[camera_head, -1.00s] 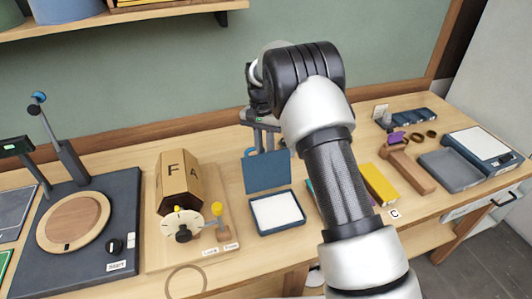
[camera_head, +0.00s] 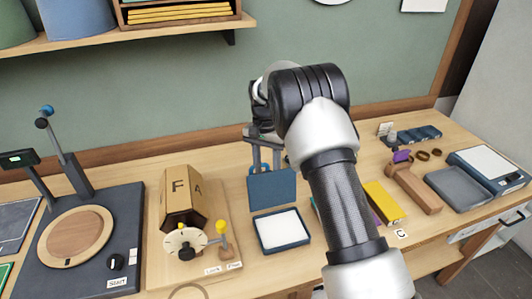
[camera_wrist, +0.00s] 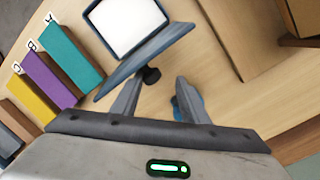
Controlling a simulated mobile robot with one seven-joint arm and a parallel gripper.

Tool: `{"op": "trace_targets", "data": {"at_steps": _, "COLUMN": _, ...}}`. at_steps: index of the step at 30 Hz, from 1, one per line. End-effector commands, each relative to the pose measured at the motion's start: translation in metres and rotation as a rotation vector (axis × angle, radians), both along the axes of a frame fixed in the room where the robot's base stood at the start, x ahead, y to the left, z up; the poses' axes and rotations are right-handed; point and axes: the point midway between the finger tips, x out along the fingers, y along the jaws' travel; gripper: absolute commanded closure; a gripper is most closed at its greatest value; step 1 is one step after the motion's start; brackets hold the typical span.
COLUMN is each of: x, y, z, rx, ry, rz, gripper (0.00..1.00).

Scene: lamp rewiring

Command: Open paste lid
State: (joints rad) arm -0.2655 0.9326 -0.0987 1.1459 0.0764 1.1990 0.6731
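The paste box is a shallow dark blue tray (camera_head: 282,248) with a white pad inside. Its blue lid (camera_head: 272,190) stands open, roughly upright at the tray's back edge. In the wrist view the lid (camera_wrist: 140,66) shows nearly edge-on, with the white pad (camera_wrist: 126,24) beyond it and a black knob (camera_wrist: 151,75) on its near side. My gripper (camera_head: 265,165) is just behind the lid. In the wrist view my gripper (camera_wrist: 155,92) has its two fingers apart, with nothing held between them.
A wooden hexagonal drum with a dial (camera_head: 185,203) stands left of the box. Teal (camera_wrist: 70,52), purple (camera_wrist: 48,80) and yellow (camera_wrist: 30,102) blocks stand in a row beside it. A blue item (camera_wrist: 190,102) is partly hidden by a finger.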

Motion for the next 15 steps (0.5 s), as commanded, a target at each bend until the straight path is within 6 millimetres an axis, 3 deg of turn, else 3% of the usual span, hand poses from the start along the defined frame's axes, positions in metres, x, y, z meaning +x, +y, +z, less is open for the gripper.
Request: {"op": "trace_targets", "data": {"at_steps": 15, "x": 0.016, "y": 0.005, "z": 0.117, "rx": 0.002, "ry": -0.003, "rz": 0.001, "gripper": 0.60}}
